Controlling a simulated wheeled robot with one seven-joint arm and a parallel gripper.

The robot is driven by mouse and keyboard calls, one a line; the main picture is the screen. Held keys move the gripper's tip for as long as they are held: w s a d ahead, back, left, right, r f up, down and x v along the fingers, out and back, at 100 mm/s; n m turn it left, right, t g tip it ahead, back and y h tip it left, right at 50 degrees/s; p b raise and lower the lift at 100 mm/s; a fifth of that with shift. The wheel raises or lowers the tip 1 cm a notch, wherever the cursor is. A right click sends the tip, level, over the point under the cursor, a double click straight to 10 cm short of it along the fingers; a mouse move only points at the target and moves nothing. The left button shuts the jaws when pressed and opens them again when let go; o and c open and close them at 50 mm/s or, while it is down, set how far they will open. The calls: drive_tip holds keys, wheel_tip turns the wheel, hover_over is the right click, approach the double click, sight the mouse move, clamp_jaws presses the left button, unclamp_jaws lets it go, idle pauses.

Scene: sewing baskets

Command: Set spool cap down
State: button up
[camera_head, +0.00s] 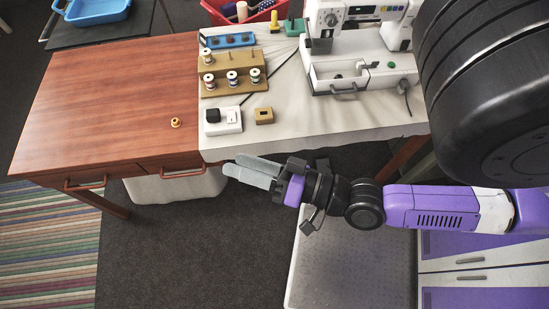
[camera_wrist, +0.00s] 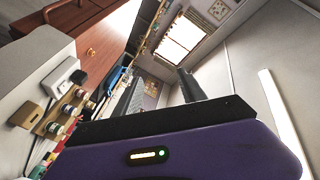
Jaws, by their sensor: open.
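The spool cap, a small tan ring-like piece (camera_head: 176,122), rests on the bare reddish wood part of the table (camera_head: 110,90), near its front right. It also shows small on the wood in the wrist view (camera_wrist: 90,52). My gripper (camera_head: 236,166) is open and empty. It is in front of the table's front edge, to the right of and nearer than the spool cap, and apart from it. In the wrist view the two fingers (camera_wrist: 158,82) stand apart with nothing between them.
A white cloth (camera_head: 330,125) covers the table's right part. On it stand a wooden spool rack (camera_head: 213,91), a white socket block (camera_head: 229,127), a small tan block (camera_head: 264,116) and a sewing machine (camera_head: 345,55). Bare wood lies left of the spool cap. Drawer handles (camera_head: 85,184) project in front.

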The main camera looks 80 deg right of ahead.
drive_tip(key=s+a+r+n+g+y, duration=0.1)
drive_tip(key=s+a+n, duration=0.4)
drive_tip(key=n, duration=0.5)
drive_tip(key=shift+s+r+g+y, duration=0.3)
drive_tip(key=shift+s+g+y, duration=0.3)
drive_tip(key=shift+s+g, duration=0.45)
drive_tip(key=shift+s, duration=0.1)
